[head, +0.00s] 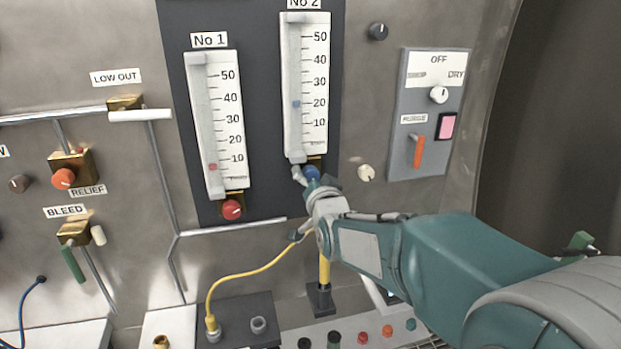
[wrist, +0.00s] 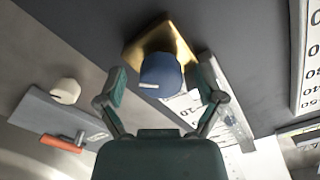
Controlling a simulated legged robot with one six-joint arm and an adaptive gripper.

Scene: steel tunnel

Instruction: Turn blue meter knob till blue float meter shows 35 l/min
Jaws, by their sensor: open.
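The blue knob (head: 312,173) sits on a brass block under the No 2 meter. The blue knob also shows in the wrist view (wrist: 160,75), with a white mark on its side. My gripper (wrist: 163,84) is open, with one finger on each side of the knob and gaps visible between. In the head view my gripper (head: 311,183) partly hides the knob and its block. The No 2 float meter (head: 317,85) is a white upright scale. Its blue float (head: 297,104) stands at about 20.
The No 1 meter (head: 229,120) with its red knob (head: 232,209) is to the left. A cream knob (head: 366,173) and a grey switch panel (head: 397,150) with an orange lever (head: 418,151) are to the right. A yellow hose (head: 247,274) hangs below.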

